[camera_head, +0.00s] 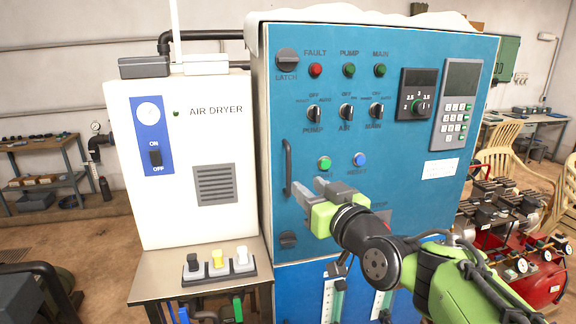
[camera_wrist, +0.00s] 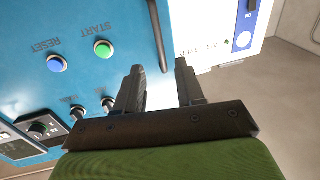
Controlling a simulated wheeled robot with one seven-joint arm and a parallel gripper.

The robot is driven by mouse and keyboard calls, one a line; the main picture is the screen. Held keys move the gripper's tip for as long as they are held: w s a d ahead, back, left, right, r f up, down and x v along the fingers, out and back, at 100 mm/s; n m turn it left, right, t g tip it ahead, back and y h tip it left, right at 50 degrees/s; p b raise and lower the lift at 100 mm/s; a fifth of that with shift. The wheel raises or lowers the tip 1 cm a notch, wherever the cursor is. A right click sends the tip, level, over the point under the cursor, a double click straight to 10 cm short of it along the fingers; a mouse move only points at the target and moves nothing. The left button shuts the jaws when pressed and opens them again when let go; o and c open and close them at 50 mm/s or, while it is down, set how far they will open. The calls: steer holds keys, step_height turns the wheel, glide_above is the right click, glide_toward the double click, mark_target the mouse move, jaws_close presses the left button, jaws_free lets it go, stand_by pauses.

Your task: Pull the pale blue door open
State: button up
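The blue cabinet door (camera_head: 330,138) fills the middle of the head view and looks shut. Its dark vertical bar handle (camera_head: 288,168) is near its left edge. The handle also shows in the wrist view (camera_wrist: 158,38), its lower end appearing between my fingertips in the picture. My gripper (camera_head: 307,185) is open and empty, in front of the door by the handle's lower part. In the wrist view both fingers (camera_wrist: 160,66) are spread apart. I cannot tell how much depth separates them from the handle. A latch knob (camera_head: 287,60) sits at the door's upper left.
A white air dryer (camera_head: 180,160) stands close on the left, on a metal table (camera_head: 150,285) with a switch box (camera_head: 219,263). The green START button (camera_head: 324,163) and blue RESET button (camera_head: 359,159) are near my gripper.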

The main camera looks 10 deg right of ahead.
mark_target(290, 171)
steer(key=w, duration=0.2)
steer(key=w+a+p, duration=0.1)
steer(key=w, duration=0.2)
steer(key=w+p, duration=0.1)
steer(key=w, duration=0.1)
steer(key=shift+w+a+r, duration=0.15)
steer(key=shift+w+a, duration=0.2)
steer(key=shift+w, duration=0.45)
steer(key=shift+s, duration=0.1)
jaws_close()
